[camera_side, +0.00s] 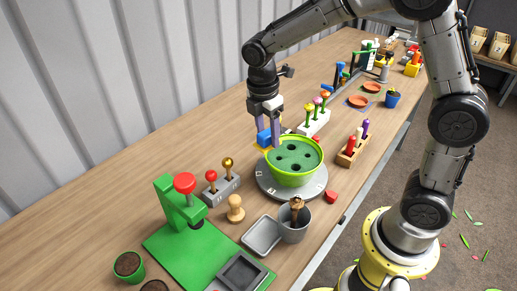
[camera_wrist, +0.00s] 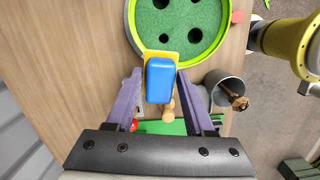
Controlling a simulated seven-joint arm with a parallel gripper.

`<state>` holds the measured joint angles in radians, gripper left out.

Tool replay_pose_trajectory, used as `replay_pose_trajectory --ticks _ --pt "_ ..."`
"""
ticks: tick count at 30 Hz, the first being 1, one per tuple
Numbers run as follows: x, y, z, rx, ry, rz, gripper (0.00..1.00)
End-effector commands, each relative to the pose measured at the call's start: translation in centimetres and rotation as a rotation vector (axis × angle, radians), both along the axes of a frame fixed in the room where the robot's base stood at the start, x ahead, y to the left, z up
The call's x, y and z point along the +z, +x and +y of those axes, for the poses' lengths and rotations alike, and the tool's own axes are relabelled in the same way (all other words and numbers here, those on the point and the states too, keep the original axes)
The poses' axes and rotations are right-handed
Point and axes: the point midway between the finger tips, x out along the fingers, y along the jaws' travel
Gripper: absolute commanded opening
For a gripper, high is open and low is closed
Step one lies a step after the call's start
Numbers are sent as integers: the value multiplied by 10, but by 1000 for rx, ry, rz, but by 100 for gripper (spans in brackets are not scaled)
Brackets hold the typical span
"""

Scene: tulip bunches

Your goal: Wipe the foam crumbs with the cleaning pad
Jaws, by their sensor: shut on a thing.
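My gripper (camera_side: 270,128) points down just behind the left rim of the lime-green bowl (camera_side: 292,177). Its purple fingers are shut on the cleaning pad, a blue block (camera_side: 264,137) with a yellow underside. In the wrist view the pad's blue top (camera_wrist: 160,80) sits between the fingers, and its yellow edge reaches the bowl's rim in the picture; I cannot tell if they touch. The bowl holds dark green foam (camera_wrist: 178,22) with several round holes and stands on a grey round turntable (camera_side: 263,187). I cannot make out separate foam crumbs.
A green press (camera_side: 180,205), a wooden knob (camera_side: 235,208), a grey cup (camera_side: 294,229) and a square tray (camera_side: 262,235) stand in front. A red piece (camera_side: 331,196) lies beside the turntable. The table's left side is clear.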

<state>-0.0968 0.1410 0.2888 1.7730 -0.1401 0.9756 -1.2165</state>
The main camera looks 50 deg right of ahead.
Motion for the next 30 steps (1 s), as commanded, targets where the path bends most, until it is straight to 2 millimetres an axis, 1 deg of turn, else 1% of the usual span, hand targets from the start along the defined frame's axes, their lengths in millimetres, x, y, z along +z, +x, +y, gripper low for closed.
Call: replay_pose_trajectory --ticks 1,2,3,5,6,8,9,11,12,15,18,24,26,27,30 --pt "0 3 -19 -45 0 0 9" --pt "0 5 -30 -70 0 1 9" --pt "0 6 -46 -104 0 2 9" --pt "0 7 -72 -159 0 1 9" --pt "0 7 -89 -198 0 1 9" --pt "0 5 -115 -251 0 0 9" --pt "0 3 -133 -288 0 0 9" --pt "-1 -2 -158 -343 0 0 9" --pt "-1 -6 -175 -378 0 1 9" --pt "0 -17 -210 -454 0 -1 9" --pt "-1 -29 -238 -513 0 0 9" --pt "-1 -49 -275 -596 0 1 9" --pt "-1 -54 -284 -619 -1 1 9" --pt "-11 -54 -282 -613 1 6 9" --pt "-28 -53 -281 -610 1 5 9"
